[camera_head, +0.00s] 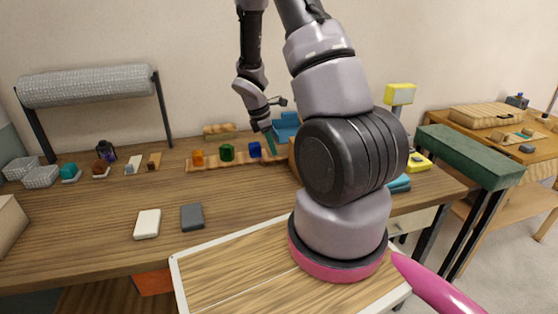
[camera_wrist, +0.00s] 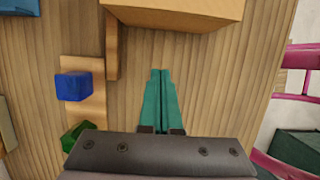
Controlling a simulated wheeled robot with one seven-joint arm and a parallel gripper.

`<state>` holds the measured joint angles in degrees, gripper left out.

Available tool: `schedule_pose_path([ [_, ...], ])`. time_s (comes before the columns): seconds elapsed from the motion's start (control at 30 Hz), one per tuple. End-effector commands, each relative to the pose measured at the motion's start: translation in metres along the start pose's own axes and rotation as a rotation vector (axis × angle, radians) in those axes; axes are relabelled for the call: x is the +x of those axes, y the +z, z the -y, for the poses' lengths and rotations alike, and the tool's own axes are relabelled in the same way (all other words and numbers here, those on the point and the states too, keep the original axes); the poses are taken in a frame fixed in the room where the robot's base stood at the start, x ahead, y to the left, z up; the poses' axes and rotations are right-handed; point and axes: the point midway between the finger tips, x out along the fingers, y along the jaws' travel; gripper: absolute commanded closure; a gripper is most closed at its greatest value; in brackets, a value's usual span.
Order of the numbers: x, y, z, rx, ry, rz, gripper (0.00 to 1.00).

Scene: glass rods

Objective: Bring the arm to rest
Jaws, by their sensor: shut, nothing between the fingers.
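My gripper (camera_head: 271,143) hangs over the back of the wooden workbench (camera_head: 105,221) in the head view, pointing down, with slim teal fingers. In the wrist view my gripper (camera_wrist: 160,72) has both teal fingers side by side, shut and empty over wood grain. A blue block (camera_wrist: 73,87) on a wooden strip (camera_wrist: 85,68) lies left of the fingers, apart from them. A green block (camera_wrist: 80,134) sits below it, partly hidden by my gripper's body. My arm's big joints hide the bench's right middle in the head view.
A wooden box (camera_wrist: 180,12) lies just ahead of the fingertips. An orange block (camera_head: 198,157) stands on the strip. A white block (camera_head: 147,223) and a grey block (camera_head: 192,217) lie near the front. A white-edged tray (camera_head: 215,274) sits before them. A roll on a stand (camera_head: 88,86) rises back left.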

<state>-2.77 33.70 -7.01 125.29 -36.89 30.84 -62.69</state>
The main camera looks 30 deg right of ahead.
Motion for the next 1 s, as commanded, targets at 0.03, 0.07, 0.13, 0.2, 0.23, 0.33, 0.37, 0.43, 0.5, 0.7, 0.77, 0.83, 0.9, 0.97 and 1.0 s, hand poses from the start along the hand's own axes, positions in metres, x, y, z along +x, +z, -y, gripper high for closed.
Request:
schedule_pose_path([
  [0.03, -0.009, 0.001, -0.001, 0.002, 0.003, -0.001, 1.0],
  [0.07, -0.013, 0.0, -0.001, 0.0, 0.003, -0.001, 1.0],
  [0.13, -0.02, 0.0, -0.001, 0.0, 0.002, -0.001, 1.0],
  [0.2, -0.025, 0.0, 0.0, 0.0, 0.0, 0.0, 1.0],
  [0.23, -0.026, 0.0, 0.0, 0.0, 0.0, 0.0, 1.0],
  [0.33, -0.028, 0.0, 0.0, -0.001, -0.001, 0.0, 1.0],
  [0.37, -0.028, 0.0, 0.0, -0.001, -0.001, 0.0, 1.0],
  [0.43, -0.03, 0.001, 0.0, 0.008, 0.002, -0.002, 1.0],
  [0.5, -0.04, 0.002, 0.0, 0.043, 0.013, -0.011, 1.0],
  [0.7, -0.11, 0.01, 0.011, 0.335, 0.076, -0.096, 1.0],
  [0.77, -0.137, 0.013, 0.018, 0.453, 0.096, -0.138, 1.0],
  [0.83, -0.166, 0.017, 0.029, 0.588, 0.112, -0.19, 1.0],
  [0.9, -0.194, 0.019, 0.042, 0.721, 0.122, -0.248, 1.0],
  [0.97, -0.216, 0.022, 0.054, 0.83, 0.127, -0.301, 1.0],
  [1.0, -0.231, 0.023, 0.063, 0.902, 0.128, -0.338, 1.0],
])
